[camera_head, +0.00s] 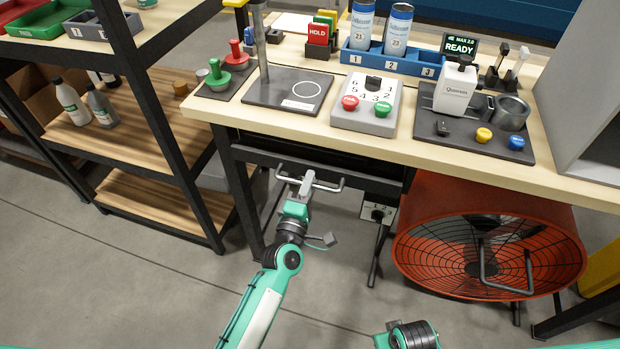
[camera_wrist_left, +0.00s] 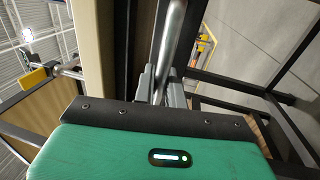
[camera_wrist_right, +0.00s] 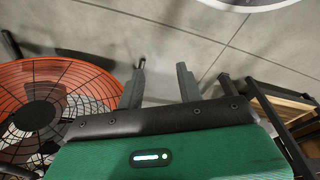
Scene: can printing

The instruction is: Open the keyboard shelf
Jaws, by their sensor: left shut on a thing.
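The keyboard shelf (camera_head: 262,156) is a dark panel under the front edge of the wooden worktable. A silver bar handle (camera_head: 331,187) runs along its front, and the shelf sits mostly under the tabletop. My left gripper (camera_head: 307,182) is at the handle with its fingers shut on the bar. In the left wrist view the bar (camera_wrist_left: 172,40) passes between the gripper's fingers (camera_wrist_left: 160,84). My right gripper (camera_wrist_right: 159,84) is open and empty in the right wrist view, away from the shelf. Part of my right arm shows at the bottom of the head view.
A large orange fan (camera_head: 487,240) stands under the table to the right. A shelf rack (camera_head: 150,205) with bottles stands to the left. A small grey box with a knob (camera_head: 377,213) hangs below the table. The floor (camera_head: 340,285) in front is clear.

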